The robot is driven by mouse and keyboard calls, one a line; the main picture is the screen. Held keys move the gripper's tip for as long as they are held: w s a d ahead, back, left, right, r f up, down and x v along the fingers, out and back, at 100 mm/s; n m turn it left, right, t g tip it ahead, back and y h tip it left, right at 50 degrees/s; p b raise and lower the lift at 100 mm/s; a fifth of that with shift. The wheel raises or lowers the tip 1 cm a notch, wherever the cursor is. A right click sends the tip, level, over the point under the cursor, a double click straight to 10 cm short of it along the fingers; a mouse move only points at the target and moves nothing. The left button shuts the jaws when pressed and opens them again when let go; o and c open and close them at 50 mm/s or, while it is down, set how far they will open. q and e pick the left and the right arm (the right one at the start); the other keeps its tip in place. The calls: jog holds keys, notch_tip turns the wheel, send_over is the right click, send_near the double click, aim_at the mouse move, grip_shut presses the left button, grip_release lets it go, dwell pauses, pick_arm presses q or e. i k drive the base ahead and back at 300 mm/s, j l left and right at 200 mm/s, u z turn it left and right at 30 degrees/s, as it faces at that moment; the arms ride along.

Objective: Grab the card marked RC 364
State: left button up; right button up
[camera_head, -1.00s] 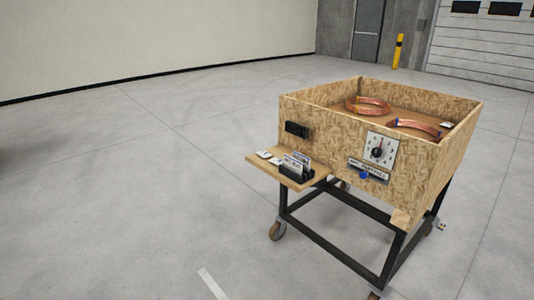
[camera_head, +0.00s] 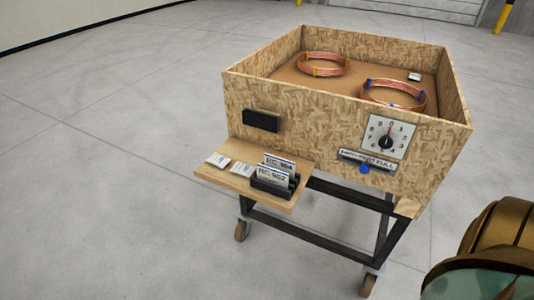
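Two white cards stand upright in a black holder (camera_head: 268,190) on the wooden side shelf (camera_head: 222,180) of the cart. The back card (camera_head: 278,160) carries black print that seems to read RC 364, but it is small and blurred. The front card (camera_head: 270,175) overlaps its lower part and has a similar mark that I cannot read surely. Neither gripper shows in the view. A brass and green rounded part at the lower right seems to be mine.
Two flat white cards (camera_head: 218,160) lie on the shelf's left part. The chipboard box (camera_head: 300,95) holds two copper coils (camera_head: 393,94). Its front has a dial (camera_head: 388,137) and a black handle (camera_head: 261,121). The floor on the left is clear.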

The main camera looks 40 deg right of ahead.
aim_at(272, 161)
jog(key=i+z, duration=0.35)
jog(key=i+j+z, duration=0.2)
jog(key=z, duration=0.15)
jog(key=i+j+z, duration=0.2)
jog(key=i+z, duration=0.15)
